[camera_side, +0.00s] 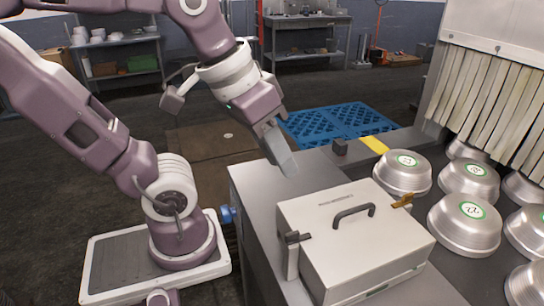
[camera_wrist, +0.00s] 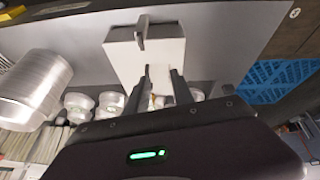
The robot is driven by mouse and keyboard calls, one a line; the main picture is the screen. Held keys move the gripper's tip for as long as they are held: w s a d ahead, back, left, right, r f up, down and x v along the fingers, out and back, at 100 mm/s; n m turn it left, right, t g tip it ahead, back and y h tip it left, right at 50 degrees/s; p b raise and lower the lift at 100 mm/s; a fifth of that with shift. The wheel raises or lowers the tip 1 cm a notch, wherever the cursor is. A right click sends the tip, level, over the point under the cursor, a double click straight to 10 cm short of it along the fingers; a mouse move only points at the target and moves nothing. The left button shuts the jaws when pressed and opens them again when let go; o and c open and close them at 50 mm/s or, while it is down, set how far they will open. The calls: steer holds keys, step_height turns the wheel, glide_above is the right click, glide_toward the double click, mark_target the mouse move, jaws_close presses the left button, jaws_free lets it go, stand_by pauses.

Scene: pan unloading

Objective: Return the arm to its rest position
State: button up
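My gripper (camera_side: 284,164) hangs in the air above the grey bench, behind and to the left of a closed light-grey metal box in the side view. In the wrist view the two dark fingers of my gripper (camera_wrist: 162,76) stand apart with nothing between them. The metal box (camera_side: 340,237) has a dark handle on its lid, and it also shows in the wrist view (camera_wrist: 122,57) beyond the fingers. My gripper looks clear of the box and the bench.
The grey bench (camera_side: 252,192) carries the box. Several silver pans with green labels (camera_side: 465,222) stand at the right, near a strip curtain (camera_side: 485,105). A small dark block (camera_side: 340,147) sits at the bench's far end. A blue pallet (camera_side: 340,122) lies on the floor behind.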

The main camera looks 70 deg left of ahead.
steer(key=shift+s+a+f+m, duration=0.1)
steer(key=shift+s+f+m, duration=0.15)
steer(key=shift+s+m, duration=0.2)
steer(key=shift+s+a+f+m+t+y, duration=0.2)
steer(key=shift+s+f+m+t+y, duration=0.1)
steer(key=shift+s+f+m, duration=0.3)
steer(key=shift+r, duration=0.1)
stand_by(0.4)
